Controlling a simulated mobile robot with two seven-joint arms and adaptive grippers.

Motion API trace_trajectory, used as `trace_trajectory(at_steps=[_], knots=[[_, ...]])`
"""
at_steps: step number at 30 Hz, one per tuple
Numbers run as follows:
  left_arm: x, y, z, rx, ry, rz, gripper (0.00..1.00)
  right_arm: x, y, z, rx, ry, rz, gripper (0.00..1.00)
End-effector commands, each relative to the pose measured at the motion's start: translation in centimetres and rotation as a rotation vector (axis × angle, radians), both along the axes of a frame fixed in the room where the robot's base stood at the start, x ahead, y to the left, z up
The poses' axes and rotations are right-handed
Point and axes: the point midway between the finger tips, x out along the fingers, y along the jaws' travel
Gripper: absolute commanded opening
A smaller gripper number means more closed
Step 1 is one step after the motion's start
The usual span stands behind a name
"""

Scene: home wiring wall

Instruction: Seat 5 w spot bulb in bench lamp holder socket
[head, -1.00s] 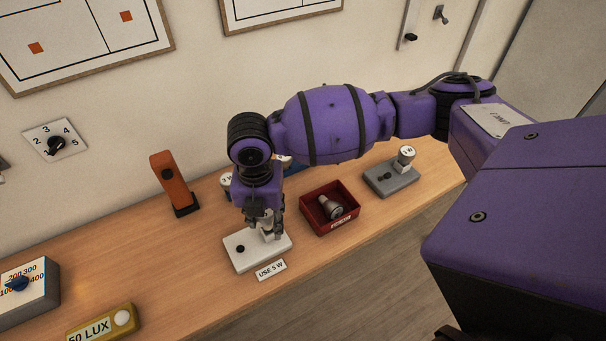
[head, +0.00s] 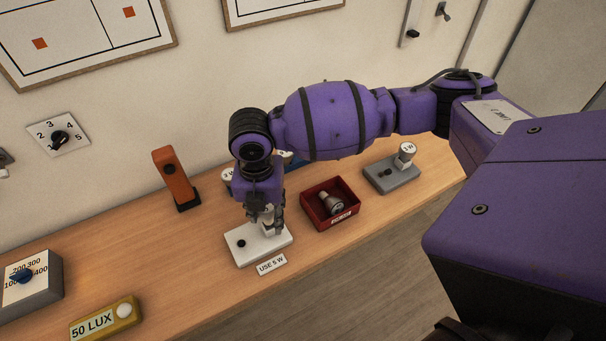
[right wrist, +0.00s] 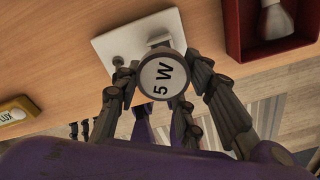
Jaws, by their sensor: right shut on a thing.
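My right gripper (head: 268,222) is shut on the 5 W spot bulb, whose round face marked "5 W" shows between the fingers in the right wrist view (right wrist: 163,79). The gripper points down at the right part of the white bench lamp holder (head: 252,252), which also shows behind the bulb in the right wrist view (right wrist: 115,45). The bulb and fingers hide most of the socket. I cannot tell whether the bulb's base is inside it. Small dark finger shapes low in the right wrist view may be my left gripper; their state is unclear.
A "USE 5 W" label (head: 271,265) lies before the holder. A red tray (head: 318,216) with a bulb (head: 331,203) stands close to the right. A grey holder (head: 388,180) with another bulb is farther right. An orange upright block (head: 176,180) stands behind left.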

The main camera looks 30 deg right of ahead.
Motion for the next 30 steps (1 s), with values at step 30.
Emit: trace_trajectory(at_steps=[30], knots=[[-0.8,0.3,-0.9,0.009,0.02,-0.009,0.4,0.1,0.0,-1.8,0.0,0.0,0.0,0.1]])
